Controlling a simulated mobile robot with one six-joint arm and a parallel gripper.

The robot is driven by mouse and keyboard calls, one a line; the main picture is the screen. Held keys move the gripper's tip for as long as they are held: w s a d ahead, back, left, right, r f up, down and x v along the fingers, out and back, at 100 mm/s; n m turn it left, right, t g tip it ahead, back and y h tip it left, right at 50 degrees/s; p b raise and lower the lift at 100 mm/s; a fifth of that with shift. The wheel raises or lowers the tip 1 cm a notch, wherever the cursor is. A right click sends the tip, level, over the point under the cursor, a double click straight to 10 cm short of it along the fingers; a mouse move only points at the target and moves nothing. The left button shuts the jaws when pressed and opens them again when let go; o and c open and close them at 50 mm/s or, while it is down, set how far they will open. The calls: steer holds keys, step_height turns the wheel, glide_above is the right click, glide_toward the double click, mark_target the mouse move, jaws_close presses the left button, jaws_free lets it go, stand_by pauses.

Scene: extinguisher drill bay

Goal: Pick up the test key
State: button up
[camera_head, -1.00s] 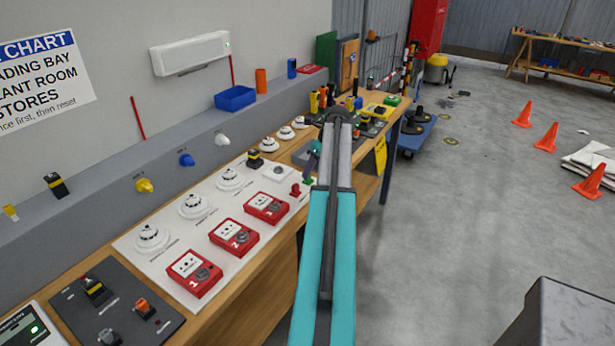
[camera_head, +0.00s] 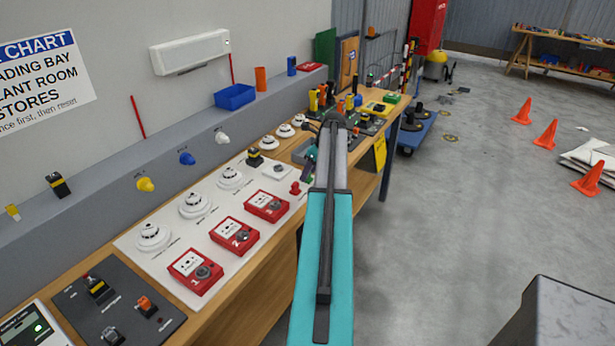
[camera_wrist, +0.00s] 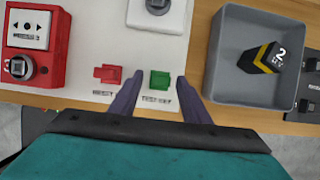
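The test key is a small green block (camera_wrist: 160,81) at the edge of the white panel (camera_wrist: 155,47), above a label that appears to read "TEST KEY" in the wrist view. My gripper (camera_wrist: 161,78) is open, with one dark purple finger on each side of the green key. I cannot tell whether either finger touches it. In the head view my gripper (camera_head: 309,168) is small beside the panel's right end, and the key cannot be made out clearly there.
A similar red key (camera_wrist: 108,74) sits just left of my left finger; it also shows in the head view (camera_head: 295,188). A grey tray (camera_wrist: 222,83) holding a black and yellow piece marked 2 (camera_wrist: 262,58) lies close on the right. A red call point (camera_wrist: 32,45) is at far left.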

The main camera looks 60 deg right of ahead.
steer(key=c, duration=0.9)
steer(key=shift+r, duration=0.2)
steer(key=shift+r+b, duration=0.6)
steer(key=shift+r, duration=0.25)
steer(key=shift+s+d+r+b, duration=0.15)
steer(key=shift+s+r+b, duration=0.35)
steer(key=shift+r, duration=0.15)
steer(key=s+d+b, duration=0.2)
steer(key=s, duration=0.5)
steer(key=s+d+r+b, duration=0.1)
steer(key=s+d, duration=0.1)
steer(key=s, duration=0.5)
steer(key=shift+s+r+b, duration=0.25)
steer(key=shift+r+b, duration=0.05)
steer(key=shift+b, duration=0.1)
steer(key=shift+s, duration=0.1)
